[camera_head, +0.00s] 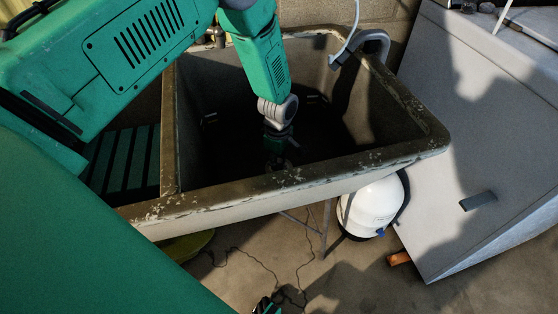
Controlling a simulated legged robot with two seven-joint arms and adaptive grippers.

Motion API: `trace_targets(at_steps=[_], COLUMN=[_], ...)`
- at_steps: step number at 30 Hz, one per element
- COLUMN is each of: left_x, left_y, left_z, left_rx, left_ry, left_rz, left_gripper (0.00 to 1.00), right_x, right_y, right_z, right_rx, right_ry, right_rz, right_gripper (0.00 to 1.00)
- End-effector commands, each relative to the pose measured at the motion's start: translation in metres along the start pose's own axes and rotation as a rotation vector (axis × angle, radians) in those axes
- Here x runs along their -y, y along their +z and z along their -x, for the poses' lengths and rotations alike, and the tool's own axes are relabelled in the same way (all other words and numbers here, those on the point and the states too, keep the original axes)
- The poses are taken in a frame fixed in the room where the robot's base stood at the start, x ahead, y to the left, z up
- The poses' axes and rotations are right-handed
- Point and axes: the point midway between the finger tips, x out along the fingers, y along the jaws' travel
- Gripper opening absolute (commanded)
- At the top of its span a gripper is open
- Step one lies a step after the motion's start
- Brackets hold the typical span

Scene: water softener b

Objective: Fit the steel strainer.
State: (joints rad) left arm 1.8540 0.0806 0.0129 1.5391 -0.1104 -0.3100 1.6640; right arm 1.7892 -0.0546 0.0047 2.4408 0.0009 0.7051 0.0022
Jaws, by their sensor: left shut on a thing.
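The stone sink (302,187) has a worn, chipped rim and a basin in deep shadow. My left arm comes in from the upper left and reaches down into the basin. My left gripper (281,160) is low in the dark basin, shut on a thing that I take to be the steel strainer. The strainer's outline is lost in shadow, and I cannot tell whether it touches the basin floor. The drain hole cannot be made out either.
A grey curved tap or pipe (374,41) stands at the sink's back right corner. A white rounded tank (371,207) stands below the sink's front right. A large pale grey cabinet (480,130) fills the right. A thin dark cable (262,264) lies on the floor.

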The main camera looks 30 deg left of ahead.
Motion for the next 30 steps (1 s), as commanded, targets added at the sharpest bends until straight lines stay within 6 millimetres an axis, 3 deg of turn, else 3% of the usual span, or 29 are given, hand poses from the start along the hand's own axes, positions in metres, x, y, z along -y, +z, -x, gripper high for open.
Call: trace_targets(at_steps=[6,7,9,20,23,30], left_x=[0.0,0.0,0.0,-0.001,-0.001,-0.001], left_y=[0.0,0.0,0.0,0.0,0.0,0.0], left_z=[-0.001,-0.001,-0.001,0.004,0.015,0.066], left_rx=[0.0,0.0,0.0,0.0,0.0,0.0], left_ry=[-0.001,-0.001,-0.001,0.001,0.002,0.003], left_rz=[0.0,0.0,0.0,0.0,-0.001,0.001], left_gripper=[0.0,0.27,0.44,0.44,0.44,0.44], right_x=[0.0,0.0,0.0,0.0,0.0,0.0], right_y=[0.0,0.0,0.0,0.002,0.002,0.002], right_z=[0.0,0.0,0.0,0.001,0.001,0.001], right_rx=[0.0,0.0,0.0,-0.003,-0.003,-0.003], right_ry=[0.0,0.0,0.0,0.0,0.0,0.0], right_rz=[0.0,0.0,0.0,0.0,0.0,0.0], right_gripper=[0.4,0.4,0.4,0.4,0.4,0.4])
